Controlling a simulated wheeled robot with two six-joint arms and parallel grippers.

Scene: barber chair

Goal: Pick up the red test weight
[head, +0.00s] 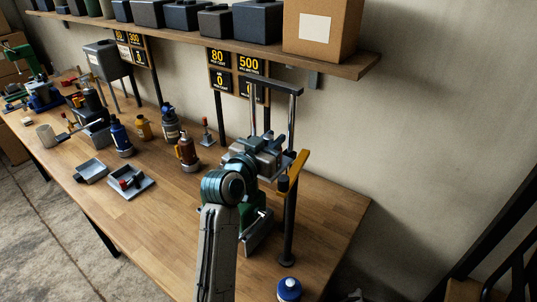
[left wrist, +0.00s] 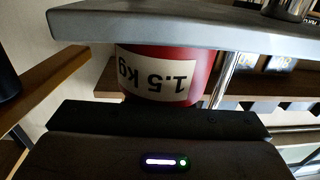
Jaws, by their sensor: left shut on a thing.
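The red test weight (left wrist: 158,75) fills the middle of the left wrist view. It has a pale label reading "1.5 kg", upside down in that picture. A grey slab (left wrist: 190,28) lies across its upper part there, and a dark bar crosses below it. My left gripper (head: 270,152) is shut at the stand (head: 291,120) with chrome posts and a black top bar, near the right end of the bench. The gripper hides the weight in the head view, and its fingertips are hard to make out.
The wooden bench (head: 160,222) holds two grey trays (head: 92,170), several bottle-like jacks (head: 187,150) and a blue bottle (head: 289,289) at the front right. A shelf (head: 340,66) with dark boxes and a cardboard box (head: 322,30) hangs above. Bare bench lies left of my arm.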

